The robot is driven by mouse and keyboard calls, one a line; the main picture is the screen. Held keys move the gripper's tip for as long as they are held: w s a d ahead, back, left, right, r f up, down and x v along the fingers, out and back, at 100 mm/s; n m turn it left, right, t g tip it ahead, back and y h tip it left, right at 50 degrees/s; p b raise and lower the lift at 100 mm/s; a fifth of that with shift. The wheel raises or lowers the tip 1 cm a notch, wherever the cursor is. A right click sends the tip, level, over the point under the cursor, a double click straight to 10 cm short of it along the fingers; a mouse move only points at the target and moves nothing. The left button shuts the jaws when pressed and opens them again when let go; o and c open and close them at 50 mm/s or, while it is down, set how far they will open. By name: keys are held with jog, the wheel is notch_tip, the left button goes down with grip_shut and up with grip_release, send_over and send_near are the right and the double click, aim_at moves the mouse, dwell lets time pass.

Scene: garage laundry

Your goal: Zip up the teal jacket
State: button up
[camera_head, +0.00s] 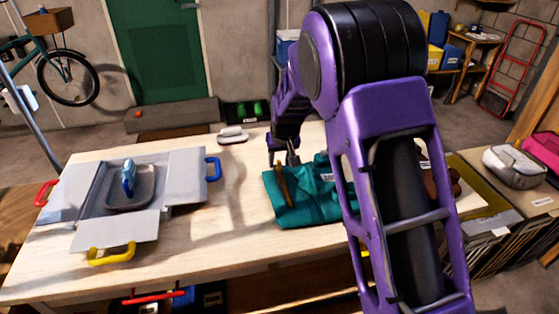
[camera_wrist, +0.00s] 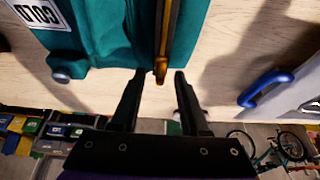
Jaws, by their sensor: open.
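The teal jacket (camera_head: 312,204) lies folded on the wooden table, partly hidden behind my purple arm. It also fills the upper left of the wrist view (camera_wrist: 108,35), with a white label reading "COTD" or similar. A brown-orange zip strip with a pull tab (camera_wrist: 161,68) runs along the jacket and ends near its edge. My gripper (camera_wrist: 158,75) is open and points down at the jacket's far edge. The zip's tab end shows between the two fingertips, apart from both as far as I can see. In the head view, my gripper (camera_head: 292,158) is just behind the jacket.
A grey folding box (camera_head: 182,165) with red, yellow and blue handles stands at left on the table, holding a tray with a blue-handled tool (camera_head: 128,178). A small brush-like object (camera_head: 233,135) lies at the back edge. The table between box and jacket is clear.

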jog(key=shift+c, duration=0.2)
grip_shut()
dwell(1.3)
